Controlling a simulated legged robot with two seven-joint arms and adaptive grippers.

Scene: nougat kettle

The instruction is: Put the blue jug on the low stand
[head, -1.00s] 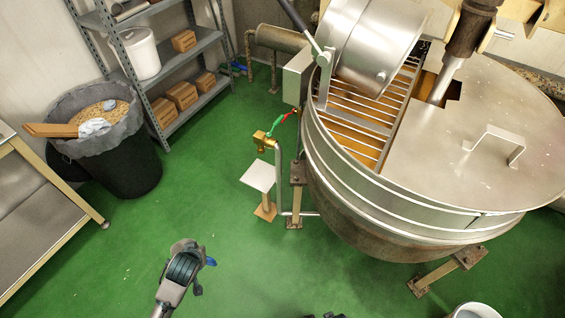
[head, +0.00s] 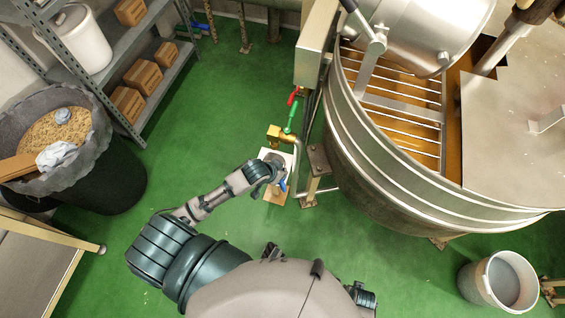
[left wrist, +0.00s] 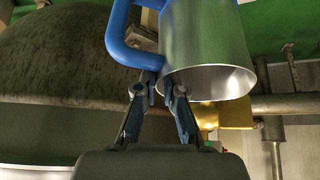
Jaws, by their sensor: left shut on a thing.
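My left gripper (head: 272,170) is over the low stand (head: 289,156) in the head view, hiding much of its pale top. In the left wrist view its fingers (left wrist: 158,85) are shut on the blue handle (left wrist: 122,35) of the jug. The jug's body (left wrist: 208,45) is shiny metal. In the head view only a small blue part of the jug (head: 282,185) shows beside the gripper. Whether the jug touches the stand cannot be told. My right gripper is not in view.
A brass tap (head: 280,134) with red and green levers sits just behind the stand. The big round kettle (head: 400,165) is close on the right. A white bucket (head: 497,282) stands at lower right. A bin (head: 95,175) and shelves (head: 150,85) are left; green floor between is clear.

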